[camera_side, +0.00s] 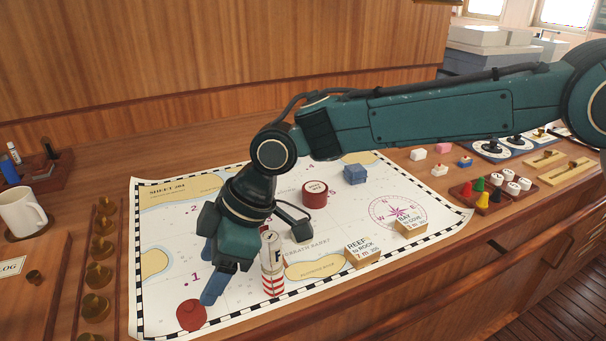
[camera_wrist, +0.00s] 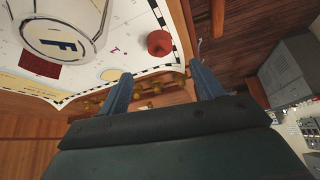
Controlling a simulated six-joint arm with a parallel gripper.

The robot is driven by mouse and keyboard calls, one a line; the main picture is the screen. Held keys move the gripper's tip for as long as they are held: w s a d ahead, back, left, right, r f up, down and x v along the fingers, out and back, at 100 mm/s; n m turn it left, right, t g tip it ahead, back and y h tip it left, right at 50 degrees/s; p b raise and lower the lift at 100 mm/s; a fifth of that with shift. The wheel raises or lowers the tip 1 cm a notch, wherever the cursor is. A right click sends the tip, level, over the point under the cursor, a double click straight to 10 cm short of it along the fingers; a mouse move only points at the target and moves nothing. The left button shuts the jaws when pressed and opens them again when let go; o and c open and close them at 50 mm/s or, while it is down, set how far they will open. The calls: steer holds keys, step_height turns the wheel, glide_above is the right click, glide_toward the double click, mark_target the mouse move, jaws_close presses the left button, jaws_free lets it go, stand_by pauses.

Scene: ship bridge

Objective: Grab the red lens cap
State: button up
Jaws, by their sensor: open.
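The red lens cap (camera_side: 191,315) looks like a low round red piece lying on the chart near its front left corner. In the wrist view the red cap (camera_wrist: 159,43) shows beyond the fingertips, between their lines. My gripper (camera_side: 208,278) is tilted down over the left of the chart, its blue fingers a little behind and above the cap. In the wrist view my gripper (camera_wrist: 161,70) has its fingers spread apart with nothing between them. The gap between fingers and cap is hard to judge.
A white cylinder with red stripes and an F (camera_side: 272,262) stands close to the right of my gripper. A red round tin (camera_side: 315,193), a blue block (camera_side: 355,174) and two labelled wooden blocks (camera_side: 362,252) sit farther right on the chart (camera_side: 170,230). Brass knobs (camera_side: 98,275) line the left.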

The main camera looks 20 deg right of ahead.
mark_target(193, 305)
steer(key=shift+x, duration=1.9)
steer(key=shift+x, duration=2.6)
steer(key=shift+d, duration=0.1)
steer(key=shift+s, duration=0.1)
steer(key=c, duration=1)
steer(key=shift+r, duration=0.1)
steer(key=shift+c, duration=0.2)
step_height(193, 305, up, 20)
